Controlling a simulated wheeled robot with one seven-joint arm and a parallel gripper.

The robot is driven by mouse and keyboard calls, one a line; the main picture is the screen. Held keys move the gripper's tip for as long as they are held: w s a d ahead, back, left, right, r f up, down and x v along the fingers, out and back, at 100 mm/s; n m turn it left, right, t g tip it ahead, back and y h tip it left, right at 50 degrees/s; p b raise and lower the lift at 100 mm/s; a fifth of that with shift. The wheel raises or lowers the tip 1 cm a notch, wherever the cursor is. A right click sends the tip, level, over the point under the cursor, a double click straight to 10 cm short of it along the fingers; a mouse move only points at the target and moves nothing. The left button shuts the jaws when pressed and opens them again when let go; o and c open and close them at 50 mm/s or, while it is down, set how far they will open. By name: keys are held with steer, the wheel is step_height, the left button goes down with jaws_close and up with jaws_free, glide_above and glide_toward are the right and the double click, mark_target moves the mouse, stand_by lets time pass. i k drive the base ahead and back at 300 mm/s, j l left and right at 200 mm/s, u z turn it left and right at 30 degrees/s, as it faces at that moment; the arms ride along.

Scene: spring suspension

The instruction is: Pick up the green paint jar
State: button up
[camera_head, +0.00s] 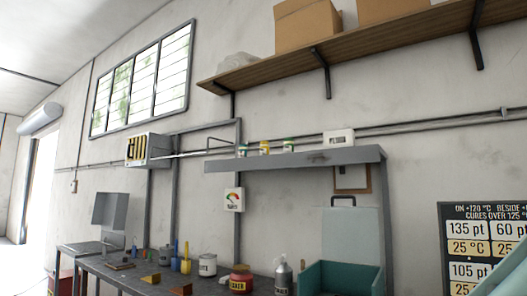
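Three small jars stand in a row on the grey wall shelf (300,159). The left jar (243,151) and the right jar (289,146) both show green and white. The middle jar (265,148) shows yellow. They are too small to read, and I cannot tell which of the two greenish ones is the green paint jar. My gripper is not in view.
A white box (339,137) sits on the same shelf, right of the jars. Below, a workbench (125,279) holds a red jar (241,279), a grey bottle (283,277), a white can (207,265) and a teal bin (340,278). A wooden shelf (375,38) with cardboard boxes hangs above.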

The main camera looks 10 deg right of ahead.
mark_target(289, 144)
steer(key=i+j+z, duration=0.25)
steer(key=j+z, duration=0.2)
steer(key=j, duration=0.85)
steer(key=j+z, duration=0.4)
steer(key=j, duration=0.85)
steer(key=i+l+u, duration=0.3)
steer(key=i+j, duration=0.05)
steer(key=i, duration=0.05)
